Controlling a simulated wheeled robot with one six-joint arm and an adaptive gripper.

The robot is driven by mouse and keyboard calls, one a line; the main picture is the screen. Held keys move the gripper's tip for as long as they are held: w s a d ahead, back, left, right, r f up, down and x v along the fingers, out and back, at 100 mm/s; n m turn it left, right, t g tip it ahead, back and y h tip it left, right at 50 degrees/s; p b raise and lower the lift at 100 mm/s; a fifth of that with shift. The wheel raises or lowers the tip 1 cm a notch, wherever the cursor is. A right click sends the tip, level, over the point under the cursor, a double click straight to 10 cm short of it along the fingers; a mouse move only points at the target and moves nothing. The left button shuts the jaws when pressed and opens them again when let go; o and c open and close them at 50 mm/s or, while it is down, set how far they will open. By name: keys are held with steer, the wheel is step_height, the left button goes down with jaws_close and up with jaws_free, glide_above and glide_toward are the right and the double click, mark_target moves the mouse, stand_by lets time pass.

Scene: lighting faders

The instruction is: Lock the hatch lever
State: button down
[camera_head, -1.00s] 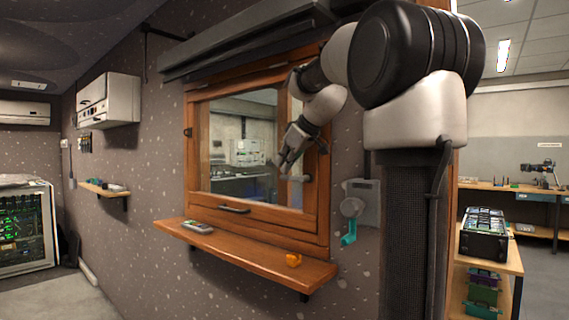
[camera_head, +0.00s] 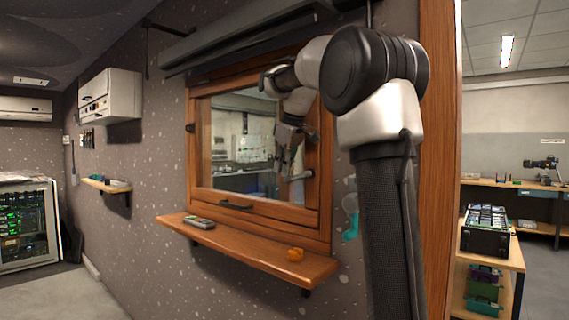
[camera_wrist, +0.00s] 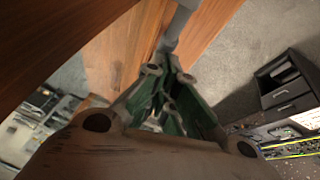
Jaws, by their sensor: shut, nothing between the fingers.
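The hatch is a wood-framed window (camera_head: 316,215) in the speckled wall. Its grey lever (camera_head: 300,175) sits on the right side of the frame and points left, roughly level. In the wrist view a grey bar (camera_wrist: 178,28), apparently the lever, comes down from the top to near the fingertips. My gripper (camera_head: 281,168) is in front of the glass, just left of the lever, with its fingers pointing down. In the wrist view my gripper (camera_wrist: 168,62) is shut and empty, its tips close to the bar. Whether they touch it I cannot tell.
A wooden shelf (camera_head: 230,247) juts out below the window, holding a small remote-like device (camera_head: 199,222) and an orange object (camera_head: 295,254). A teal handle (camera_head: 351,228) hangs on the wall, partly behind my arm. A dark handle (camera_head: 235,205) is on the lower frame.

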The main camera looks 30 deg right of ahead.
step_height(320, 180, down, 8)
steer(key=s+g+h, duration=0.2)
steer(key=g, duration=0.4)
steer(key=shift+s+d+n, duration=0.2)
steer(key=shift+d+n, duration=0.1)
steer(key=shift+d, duration=0.15)
steer(key=shift+s, duration=0.1)
stand_by(0.4)
stand_by(0.3)
